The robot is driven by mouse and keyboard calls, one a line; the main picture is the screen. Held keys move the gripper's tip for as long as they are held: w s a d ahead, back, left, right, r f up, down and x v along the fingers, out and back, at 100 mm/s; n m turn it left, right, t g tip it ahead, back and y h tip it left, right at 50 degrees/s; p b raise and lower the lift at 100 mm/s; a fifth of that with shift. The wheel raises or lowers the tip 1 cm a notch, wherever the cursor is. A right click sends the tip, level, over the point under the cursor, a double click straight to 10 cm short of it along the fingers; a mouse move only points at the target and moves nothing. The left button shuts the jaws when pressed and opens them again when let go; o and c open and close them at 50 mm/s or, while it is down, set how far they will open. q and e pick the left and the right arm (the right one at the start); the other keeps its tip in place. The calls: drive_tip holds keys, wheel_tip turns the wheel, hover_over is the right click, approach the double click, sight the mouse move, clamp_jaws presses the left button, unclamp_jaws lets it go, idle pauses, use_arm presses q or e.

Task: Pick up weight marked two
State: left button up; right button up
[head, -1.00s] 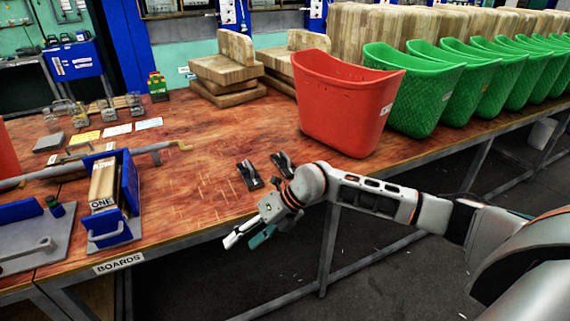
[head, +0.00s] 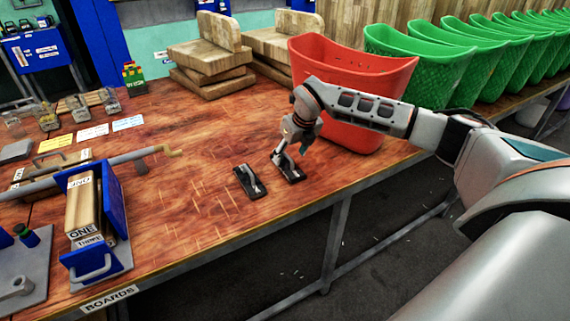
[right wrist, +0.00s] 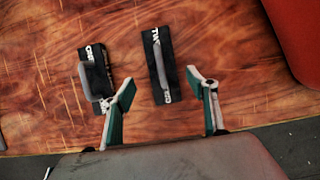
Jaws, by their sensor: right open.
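The weight marked two (right wrist: 153,74) is a flat black plate with a grey handle and white lettering. In the head view it is the right of two small weights (head: 292,174), near the table's front edge. The weight marked one (right wrist: 103,75) lies to its left, also in the head view (head: 248,184). My right gripper (right wrist: 162,84) is open and empty, its fingers spread to either side of the lower end of weight two in the wrist view. In the head view the gripper (head: 288,154) partly covers that weight. I cannot tell whether it touches. My left gripper is not in view.
A red bin (head: 345,100) stands on the table just right of the gripper, with green bins (head: 425,75) beyond. Wooden boards (head: 210,62) are stacked behind. A blue holder (head: 118,205) with boards stands at left. The table between is clear.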

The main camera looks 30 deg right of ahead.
sight(288, 165)
drive_tip(key=x, duration=0.5)
drive_tip(key=shift+w+d+f, duration=0.1)
drive_tip(key=shift+d+f, duration=0.1)
drive_tip(key=shift+f, duration=0.2)
clamp_jaws()
drive_tip(key=shift+w+r, duration=0.15)
drive_tip(key=shift+r, duration=0.1)
